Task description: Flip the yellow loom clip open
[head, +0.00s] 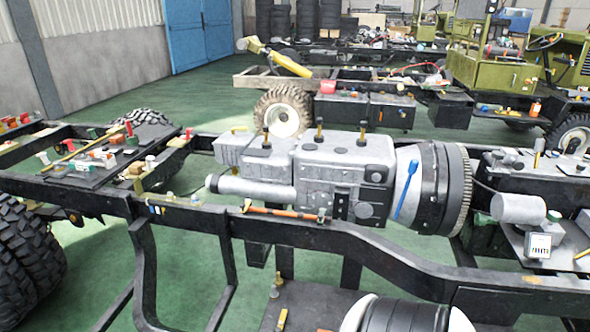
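Neither of my grippers is in view. No loom clip can be told for sure at this size. A small yellow piece (532,280) lies on the near frame rail (400,262) at the right. Another small yellowish piece (170,196) sits on the same rail at the left. Whether either is the clip, and whether it is open or shut, I cannot tell. The rail belongs to a black chassis frame that carries a grey gearbox (325,172).
An orange-handled tool (285,212) lies along the near rail. A blue tool (405,190) leans on the bell housing. Green floor (190,265) shows through the frame.

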